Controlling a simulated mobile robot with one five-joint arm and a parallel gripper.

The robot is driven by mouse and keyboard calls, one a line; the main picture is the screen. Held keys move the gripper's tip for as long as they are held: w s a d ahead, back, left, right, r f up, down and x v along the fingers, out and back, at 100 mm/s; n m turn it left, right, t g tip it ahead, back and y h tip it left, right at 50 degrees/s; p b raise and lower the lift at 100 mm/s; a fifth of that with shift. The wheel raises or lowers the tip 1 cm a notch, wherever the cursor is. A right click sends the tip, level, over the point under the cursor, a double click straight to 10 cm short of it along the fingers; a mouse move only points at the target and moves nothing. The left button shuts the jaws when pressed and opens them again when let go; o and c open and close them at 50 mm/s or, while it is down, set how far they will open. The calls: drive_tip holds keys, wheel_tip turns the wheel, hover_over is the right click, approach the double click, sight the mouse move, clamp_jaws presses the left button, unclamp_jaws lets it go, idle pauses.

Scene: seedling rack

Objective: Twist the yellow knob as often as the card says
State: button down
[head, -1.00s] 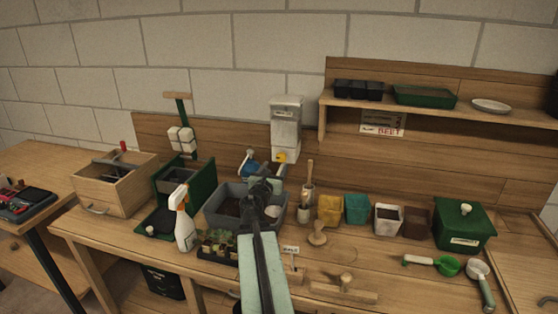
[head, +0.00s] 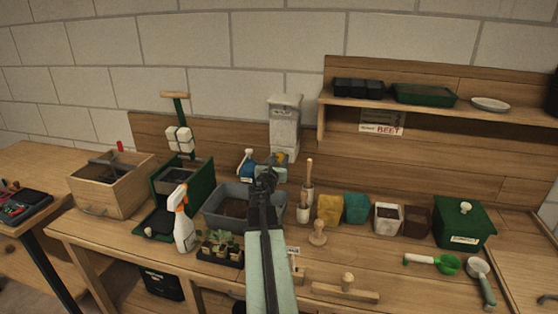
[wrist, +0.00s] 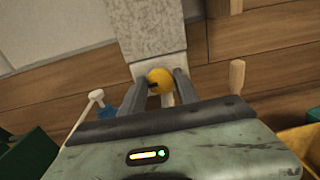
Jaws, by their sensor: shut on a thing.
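The yellow knob (wrist: 160,80) sits at the foot of a grey, upright dispenser (head: 284,125) on the back wall. In the wrist view my gripper (wrist: 163,88) has one finger on each side of the knob and is shut on it. A dark mark shows on the knob's left side. In the head view my gripper (head: 276,164) is in front of the dispenser's foot and mostly hides the knob. A small white card (head: 293,250) stands on the bench in front; its writing is too small to read. Another card (head: 382,123) under the shelf reads "BEET".
A grey tub (head: 213,207) stands below the dispenser, with a blue-and-white bottle (head: 247,165) behind it. A spray bottle (head: 184,222) and seedling tray (head: 220,256) are at left. Wooden tools and several pots stand at right.

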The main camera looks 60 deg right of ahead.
drive_tip(key=shift+m, duration=0.3)
drive_tip(key=m, duration=0.3)
drive_tip(key=shift+s+m, duration=0.1)
drive_tip(key=shift+m, duration=0.2)
drive_tip(key=m, duration=0.4)
drive_tip(key=shift+f+m, duration=0.1)
drive_tip(key=shift+m, duration=0.2)
drive_tip(key=m, duration=0.4)
drive_tip(key=shift+s, duration=0.1)
drive_tip(key=shift+f+m, duration=0.15)
drive_tip(key=shift+m, duration=2.25)
drive_tip(key=shift+s, duration=0.1)
drive_tip(key=c, duration=0.9)
unclamp_jaws()
